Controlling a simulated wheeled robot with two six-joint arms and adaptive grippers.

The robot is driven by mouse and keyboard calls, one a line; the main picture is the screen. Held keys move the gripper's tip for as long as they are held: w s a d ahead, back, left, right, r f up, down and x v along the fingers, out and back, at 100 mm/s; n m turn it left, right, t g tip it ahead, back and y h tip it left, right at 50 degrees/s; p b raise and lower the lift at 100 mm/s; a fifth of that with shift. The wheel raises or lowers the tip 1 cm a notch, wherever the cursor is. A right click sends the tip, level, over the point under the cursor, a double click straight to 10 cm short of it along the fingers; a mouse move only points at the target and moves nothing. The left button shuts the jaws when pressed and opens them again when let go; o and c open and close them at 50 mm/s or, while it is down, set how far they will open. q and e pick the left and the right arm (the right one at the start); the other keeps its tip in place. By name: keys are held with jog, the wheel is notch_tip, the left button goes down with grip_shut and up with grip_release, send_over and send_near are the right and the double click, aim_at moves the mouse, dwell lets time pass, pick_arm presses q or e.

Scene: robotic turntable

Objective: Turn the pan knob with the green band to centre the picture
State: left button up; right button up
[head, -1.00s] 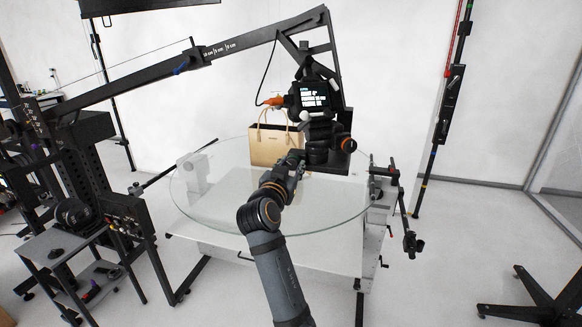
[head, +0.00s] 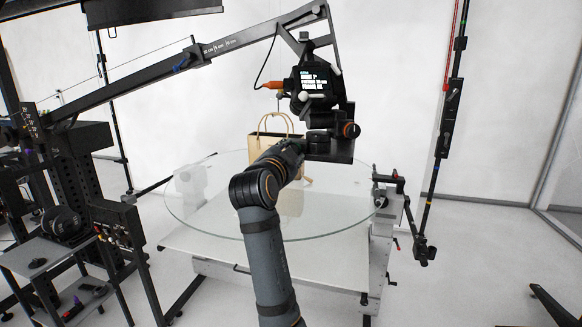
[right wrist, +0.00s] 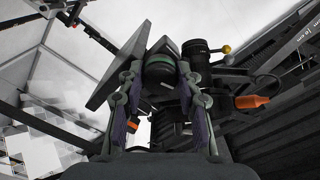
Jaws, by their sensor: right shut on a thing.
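The pan knob with the green band (right wrist: 159,62) shows in the right wrist view between the two fingers of my right gripper (right wrist: 158,80). The gripper is shut on the knob, one finger on each side. In the head view my right gripper (head: 299,148) is at the lower left of the camera head, and my own arm hides most of it. The green band cannot be made out there. The camera (head: 314,82) hangs from a jib arm, with a lit screen facing me. My left gripper is not in view.
A tan handbag (head: 257,143) stands on the round glass turntable (head: 220,222), partly behind my arm. The black jib arm (head: 150,72) crosses the upper left. A knob with an orange ring (head: 351,130) sits right of the camera mount. A cart (head: 62,255) stands at left.

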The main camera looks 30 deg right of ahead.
jog(key=shift+m+b, duration=0.8)
jog(key=shift+m, duration=0.1)
jog(key=o, duration=1.2)
jog(key=shift+w+d+f, duration=0.1)
jog(key=shift+w, duration=0.15)
jog(key=shift+c, duration=0.2)
jog(key=shift+s, duration=0.1)
